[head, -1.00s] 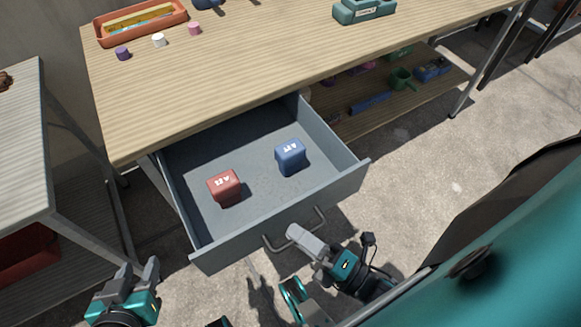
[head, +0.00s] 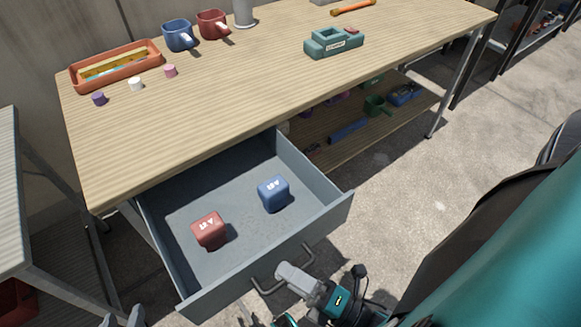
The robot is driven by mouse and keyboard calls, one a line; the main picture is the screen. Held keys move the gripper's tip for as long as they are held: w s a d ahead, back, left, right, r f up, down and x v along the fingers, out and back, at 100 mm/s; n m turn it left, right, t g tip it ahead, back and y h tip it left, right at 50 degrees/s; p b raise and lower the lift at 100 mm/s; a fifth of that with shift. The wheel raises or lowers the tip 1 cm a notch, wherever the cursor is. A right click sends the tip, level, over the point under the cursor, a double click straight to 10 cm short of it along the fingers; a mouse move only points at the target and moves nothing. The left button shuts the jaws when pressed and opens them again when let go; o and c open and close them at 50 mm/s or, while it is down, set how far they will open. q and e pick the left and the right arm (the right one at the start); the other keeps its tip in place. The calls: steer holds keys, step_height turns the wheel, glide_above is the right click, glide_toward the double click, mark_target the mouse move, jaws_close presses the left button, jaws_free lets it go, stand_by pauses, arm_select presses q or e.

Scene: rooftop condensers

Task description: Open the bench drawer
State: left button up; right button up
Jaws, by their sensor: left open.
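The bench drawer (head: 265,262) is grey and stands pulled well out from under the wooden bench top (head: 230,105). Its inside shows, with a red block (head: 210,231) at the left and a blue block (head: 273,194) at the right. The dark bar handle (head: 309,255) is on the drawer front. My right gripper (head: 283,274) is at the middle of the handle and looks shut on it; its fingers hide that part of the bar. My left gripper (head: 122,318) is open and empty at the bottom left edge, mostly cut off, apart from the drawer.
On the bench are an orange tray (head: 116,65), a blue mug (head: 179,36), a red mug (head: 213,24), a teal holder (head: 334,42) and small pegs. A lower shelf (head: 345,120) holds several items. A grey side table (head: 10,190) stands left. Floor right of the drawer is clear.

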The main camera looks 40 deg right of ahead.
steer(key=v, duration=1.3)
steer(key=shift+b, duration=0.45)
